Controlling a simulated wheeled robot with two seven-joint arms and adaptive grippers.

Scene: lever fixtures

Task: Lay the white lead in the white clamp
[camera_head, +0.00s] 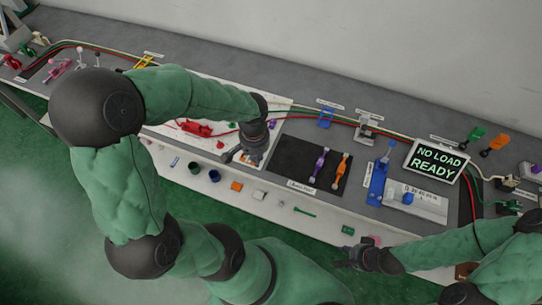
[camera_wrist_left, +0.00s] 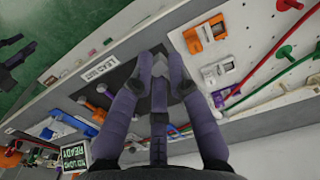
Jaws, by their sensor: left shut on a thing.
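My left gripper (camera_head: 254,158) is over the white panel beside the black mat. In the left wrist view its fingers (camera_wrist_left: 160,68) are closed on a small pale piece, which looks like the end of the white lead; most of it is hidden. The white clamp (camera_wrist_left: 221,74) is on the panel just right of the fingertips in that view, apart from them. An orange clamp (camera_wrist_left: 206,34) is next to it. The gripper hides the white clamp in the head view. My right gripper (camera_head: 346,257) is open and empty, in front of the bench.
Red and green leads (camera_wrist_left: 285,52) run across the white panel. The black mat (camera_head: 292,153) carries purple (camera_head: 319,164) and orange levers (camera_head: 341,168). A blue fixture (camera_head: 377,183) and a sign reading "NO LOAD READY" (camera_head: 437,160) stand further right. Small parts lie along the front shelf.

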